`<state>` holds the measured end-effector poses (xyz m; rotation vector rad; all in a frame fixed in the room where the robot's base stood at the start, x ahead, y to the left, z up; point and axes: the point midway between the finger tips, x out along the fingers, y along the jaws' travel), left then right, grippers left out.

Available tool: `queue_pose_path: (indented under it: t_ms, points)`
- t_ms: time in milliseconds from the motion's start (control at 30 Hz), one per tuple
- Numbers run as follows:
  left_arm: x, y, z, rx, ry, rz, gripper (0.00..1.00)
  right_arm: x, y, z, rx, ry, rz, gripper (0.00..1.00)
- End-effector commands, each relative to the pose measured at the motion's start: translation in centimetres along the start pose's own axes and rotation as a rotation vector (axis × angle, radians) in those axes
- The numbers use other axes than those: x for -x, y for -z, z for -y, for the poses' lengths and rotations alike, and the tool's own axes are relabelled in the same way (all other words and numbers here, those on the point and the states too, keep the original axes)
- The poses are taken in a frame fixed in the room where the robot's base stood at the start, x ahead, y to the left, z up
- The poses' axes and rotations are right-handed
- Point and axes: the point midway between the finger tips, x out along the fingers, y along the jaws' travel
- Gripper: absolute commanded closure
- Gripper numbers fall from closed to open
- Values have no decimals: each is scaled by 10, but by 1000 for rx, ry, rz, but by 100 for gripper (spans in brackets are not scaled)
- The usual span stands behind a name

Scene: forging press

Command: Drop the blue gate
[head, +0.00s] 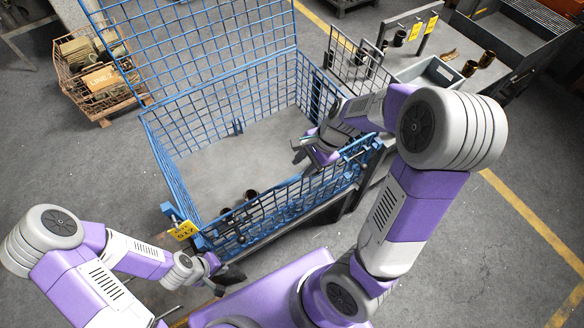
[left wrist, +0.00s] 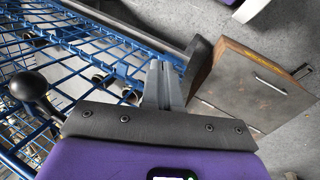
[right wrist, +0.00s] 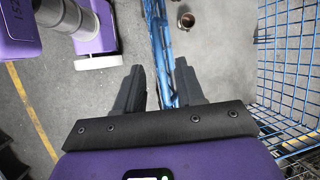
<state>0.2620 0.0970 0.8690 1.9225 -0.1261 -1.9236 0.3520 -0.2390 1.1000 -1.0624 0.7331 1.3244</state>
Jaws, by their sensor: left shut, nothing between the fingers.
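The blue gate (head: 292,198) is the wire-mesh front panel of the blue cage (head: 160,150), and it stands raised. My left gripper (head: 232,277) is outside the gate's left corner. In the left wrist view its fingers (left wrist: 163,84) are shut and empty, beside the blue mesh (left wrist: 60,45). A black ball-ended handle (left wrist: 28,86) shows at the left there. My right gripper (head: 312,152) is near the gate's right end. In the right wrist view its fingers (right wrist: 158,88) are apart, with a blue bar (right wrist: 160,40) lined up between them; I cannot tell whether they touch it.
Several dark brown cylinders (head: 250,195) lie inside the cage near the gate. A yellow tag (head: 185,230) hangs at the front left corner. A rusty wire basket (head: 95,80) stands at the back left. A grey bench (head: 425,65) with parts stands at the back right.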

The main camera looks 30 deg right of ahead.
Motion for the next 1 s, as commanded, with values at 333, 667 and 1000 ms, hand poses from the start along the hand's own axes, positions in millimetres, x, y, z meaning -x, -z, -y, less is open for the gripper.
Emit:
queue_pose_path:
  t_ms: [333,667,1000]
  points:
    - [-21,1,8,0,0,1,100,-56,2,-2,3,-4,-1,62]
    - [-23,1,9,0,0,0,100,-64,0,-1,4,-3,-2,62]
    - [-23,1,8,0,0,0,100,-64,0,-1,4,-3,-2,100]
